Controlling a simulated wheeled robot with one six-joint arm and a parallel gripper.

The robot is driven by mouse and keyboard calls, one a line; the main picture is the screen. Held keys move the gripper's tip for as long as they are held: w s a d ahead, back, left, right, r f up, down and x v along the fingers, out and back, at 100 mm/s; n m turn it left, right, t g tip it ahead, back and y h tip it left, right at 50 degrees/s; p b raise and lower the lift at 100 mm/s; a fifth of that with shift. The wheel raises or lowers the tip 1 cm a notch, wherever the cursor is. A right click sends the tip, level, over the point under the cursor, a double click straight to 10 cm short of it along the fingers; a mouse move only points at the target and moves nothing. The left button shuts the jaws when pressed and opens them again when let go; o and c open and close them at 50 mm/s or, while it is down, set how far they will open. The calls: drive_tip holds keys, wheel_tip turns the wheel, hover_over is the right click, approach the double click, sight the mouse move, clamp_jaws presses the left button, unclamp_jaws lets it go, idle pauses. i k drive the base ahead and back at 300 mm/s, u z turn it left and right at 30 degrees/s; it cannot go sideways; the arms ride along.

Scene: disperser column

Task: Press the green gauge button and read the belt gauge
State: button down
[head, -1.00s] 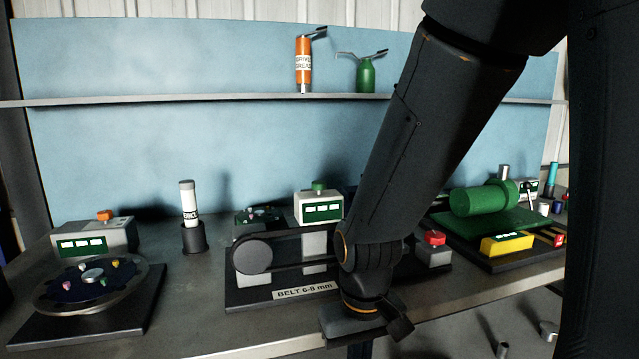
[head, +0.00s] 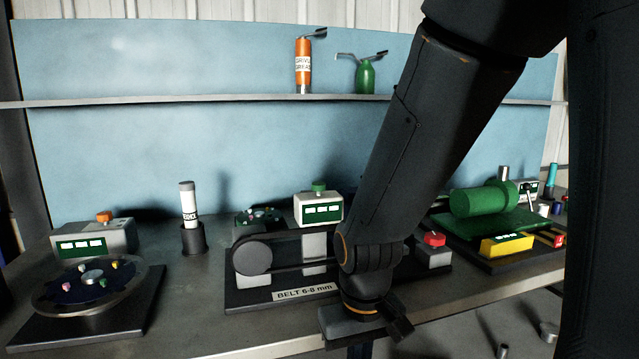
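The belt gauge (head: 319,210) is a white box with a dark green display panel, standing behind the belt rig in the middle of the bench. Its green button (head: 319,186) sits on top. The display digits are too small to read. The belt rig (head: 252,256) has pulleys and a dark belt, with a label "BELT 6-8 mm" (head: 305,291) on its base. My gripper (head: 365,335) is in front of the rig at the bench's front edge, below and to the right of the gauge and apart from the button. Its fingertips are not clearly shown.
A red button (head: 434,239) on a grey block stands right of my arm. A gauge with an orange button (head: 104,217) and a round disc rig (head: 95,287) are at left. A marker-like tube in a black holder (head: 193,238) stands between. A green motor (head: 482,200) is at right.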

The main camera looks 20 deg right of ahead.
sight(318, 186)
drive_tip(key=u, duration=2.15)
drive_tip(key=k, duration=0.9)
drive_tip(key=z, duration=1.5)
drive_tip(key=i, duration=0.5)
drive_tip(key=z, duration=0.05)
